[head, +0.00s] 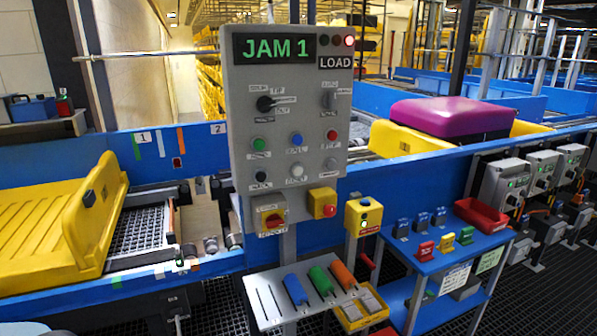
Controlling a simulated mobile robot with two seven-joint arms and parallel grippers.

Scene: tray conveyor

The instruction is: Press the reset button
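A grey control panel (285,118) stands upright on a post in the middle of the head view. Its display (276,47) reads "JAM 1" in green. Below are a black selector (266,103) and a key switch (330,101). One row has a green button (258,144), a blue button (296,139) and a red button (332,135). A lower row has a black button (261,176), a white button (296,170) and another knob (330,164). The small labels are too blurred to show which button is reset. Neither gripper is in view.
A yellow tray (60,225) sits tilted on the left conveyor; a yellow tray with a purple load (450,117) is at right. A red-on-yellow button (322,203), a red rotary switch (272,220) and a tool shelf (262,300) sit below the panel.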

